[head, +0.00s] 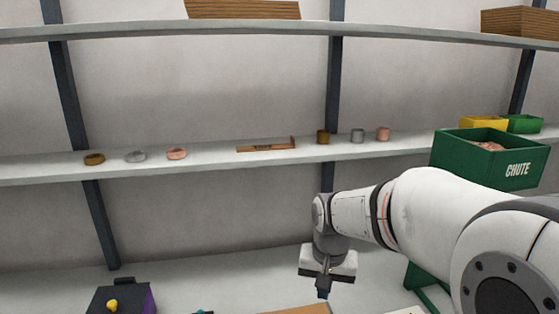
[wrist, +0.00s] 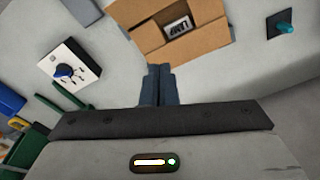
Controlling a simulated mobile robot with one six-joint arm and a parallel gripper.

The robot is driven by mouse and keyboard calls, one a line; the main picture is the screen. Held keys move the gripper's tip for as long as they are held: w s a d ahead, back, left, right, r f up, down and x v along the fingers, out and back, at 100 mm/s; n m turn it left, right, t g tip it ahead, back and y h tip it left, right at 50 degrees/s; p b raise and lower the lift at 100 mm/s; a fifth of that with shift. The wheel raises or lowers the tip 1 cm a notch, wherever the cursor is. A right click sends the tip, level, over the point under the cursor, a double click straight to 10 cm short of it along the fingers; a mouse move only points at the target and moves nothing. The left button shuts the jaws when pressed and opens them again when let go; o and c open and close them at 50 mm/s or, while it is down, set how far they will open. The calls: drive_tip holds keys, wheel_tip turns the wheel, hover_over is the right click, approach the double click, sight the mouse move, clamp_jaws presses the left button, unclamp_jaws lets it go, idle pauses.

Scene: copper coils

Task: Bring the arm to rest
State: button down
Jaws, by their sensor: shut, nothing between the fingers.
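My gripper (head: 323,291) hangs at the end of my white arm, low in the middle right of the head view, pointing down. In the wrist view its two dark fingers (wrist: 159,84) are together with nothing between them. Below and beyond the fingers is an open cardboard box (wrist: 188,50) with a black-and-white labelled item (wrist: 178,25) inside. The gripper appears apart from the box. In the head view only a brown strip of the box (head: 305,309) shows at the bottom edge.
A green CHUTE bin (head: 515,172) stands at the right. A shelf (head: 215,166) behind holds small coils, cylinders and a wooden piece (head: 266,147). A black-purple box with a yellow knob (head: 120,300) is lower left. The wrist view shows a white knob panel (wrist: 70,72) and a teal-knobbed device (wrist: 284,25).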

drive_tip(key=s+d+r+n+t, duration=0.1)
drive_tip(key=s+d, duration=0.1)
drive_tip(key=s, duration=0.5)
drive_tip(key=s+d+r+n+t, duration=0.1)
drive_tip(key=s+d, duration=0.2)
drive_tip(key=s, duration=0.5)
drive_tip(key=shift+d+r, duration=0.25)
drive_tip(key=shift+r, duration=0.05)
drive_tip(key=shift+w, duration=0.1)
